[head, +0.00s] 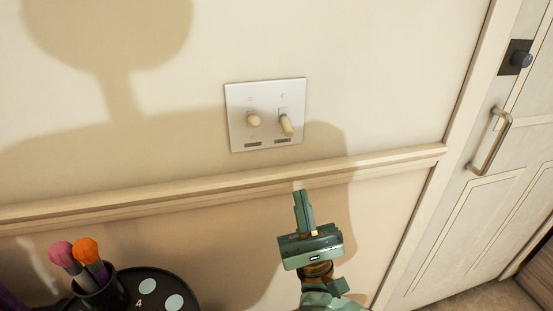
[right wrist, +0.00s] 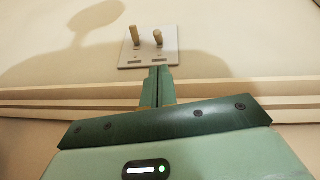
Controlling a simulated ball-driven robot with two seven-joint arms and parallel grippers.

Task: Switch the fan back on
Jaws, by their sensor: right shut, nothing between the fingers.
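A white wall plate (head: 265,98) with two cream toggle switches is on the wall, above the wooden rail. The left toggle (head: 254,120) and the right toggle (head: 287,126) sit at different angles, and the right one hangs lower. Each has a dark label below it, too small to read. My right gripper (head: 299,193) is shut and empty, below the plate and apart from it. In the right wrist view the shut fingers (right wrist: 159,70) point up at the plate (right wrist: 167,54), under the right toggle (right wrist: 158,38). The fan is not in view, nor is my left gripper.
A wooden rail (head: 180,190) juts from the wall below the plate. A door with a handle (head: 492,140) is at the right. A dark cup (head: 103,292) with brushes stands on a black round surface at the bottom left. The wall around the plate is clear.

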